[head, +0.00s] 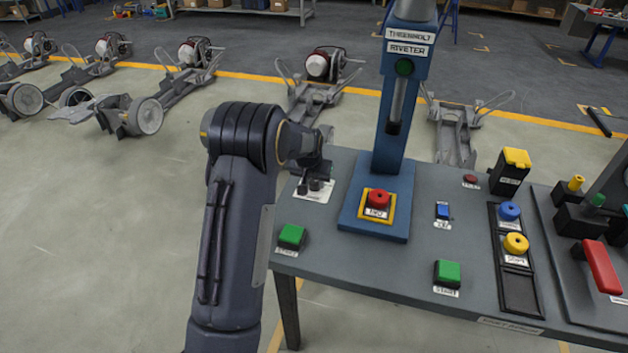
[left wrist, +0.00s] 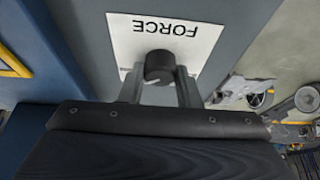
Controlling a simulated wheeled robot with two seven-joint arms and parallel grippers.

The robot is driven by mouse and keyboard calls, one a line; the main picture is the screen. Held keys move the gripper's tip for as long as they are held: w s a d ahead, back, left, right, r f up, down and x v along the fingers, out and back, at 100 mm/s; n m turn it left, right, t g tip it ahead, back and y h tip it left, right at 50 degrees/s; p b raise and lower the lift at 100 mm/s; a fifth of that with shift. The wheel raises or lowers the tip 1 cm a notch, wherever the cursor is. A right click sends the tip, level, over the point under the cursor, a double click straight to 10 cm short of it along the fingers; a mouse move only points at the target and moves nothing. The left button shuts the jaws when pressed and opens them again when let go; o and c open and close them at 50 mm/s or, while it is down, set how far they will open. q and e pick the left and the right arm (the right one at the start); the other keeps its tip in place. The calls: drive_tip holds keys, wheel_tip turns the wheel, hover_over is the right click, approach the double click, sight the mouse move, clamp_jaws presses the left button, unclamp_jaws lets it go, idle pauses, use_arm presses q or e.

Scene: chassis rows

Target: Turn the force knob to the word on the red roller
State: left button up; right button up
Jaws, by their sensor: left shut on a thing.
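The force knob (left wrist: 158,66) is a dark round knob on a white plate (left wrist: 205,30) marked FORCE, which appears upside down in the left wrist view.
The blue riveter column (head: 392,125) stands just right of my left gripper. Green buttons (head: 291,236), (head: 447,273), a blue switch (head: 443,211), and blue (head: 509,211) and yellow (head: 516,243) rollers occupy the table (head: 350,260). A red-handled device (head: 602,267) stands at right.

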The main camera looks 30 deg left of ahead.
sight(322, 195)
use_arm(q)
drive_tip(key=n+y, duration=0.1)
drive_tip(key=n, duration=0.1)
drive_tip(key=n+g, duration=0.1)
drive_tip(key=n, duration=0.2)
drive_tip(key=shift+w+d+y+p, duration=0.1)
drive_tip(key=shift+d+y+p, duration=0.1)
drive_tip(key=shift+y+p, duration=0.15)
drive_tip(key=n+g, duration=0.1)
drive_tip(key=n, duration=0.2)
drive_tip(key=n+y, duration=0.1)
drive_tip(key=n, duration=0.1)
drive_tip(key=shift+n+g, duration=0.4)
drive_tip(key=o, duration=1)
drive_tip(key=v, duration=0.7)
drive_tip(key=shift+d+r, duration=0.25)
drive_tip(key=shift+r, duration=0.1)
